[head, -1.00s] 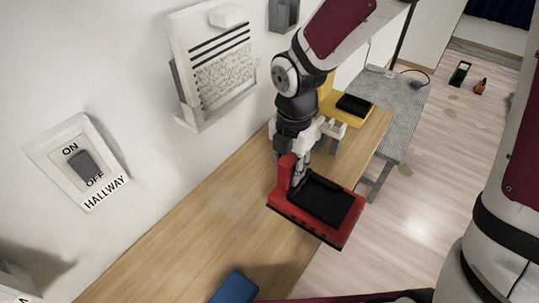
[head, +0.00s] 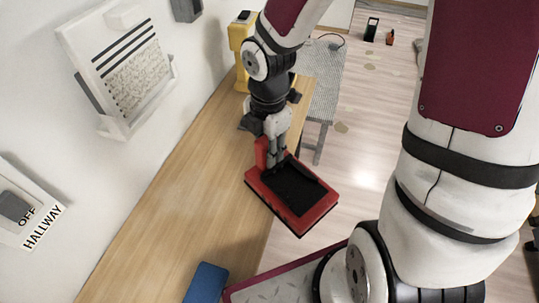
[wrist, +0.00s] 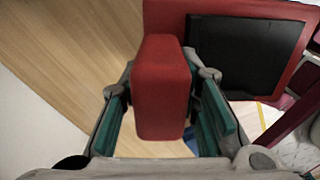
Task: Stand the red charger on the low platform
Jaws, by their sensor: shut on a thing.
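The red charger (head: 295,190) has a flat red tray with a black pad and an upright red post at one end. My gripper (head: 275,158) is shut on the post and holds the charger near the right edge of the wooden table. In the wrist view the fingers (wrist: 162,115) sit on both sides of the post, and the tray (wrist: 245,50) extends to the upper right. The charger looks roughly level, but I cannot tell its height above the table. A grey speckled surface (head: 326,85) stands beyond the table; I cannot tell if it is the low platform.
The wooden table (head: 180,195) is mostly clear along the wall. A blue object (head: 206,283) lies at its near end and a yellow stand (head: 240,38) at its far end. A wall holder (head: 125,75) and hallway switch (head: 25,210) are at left.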

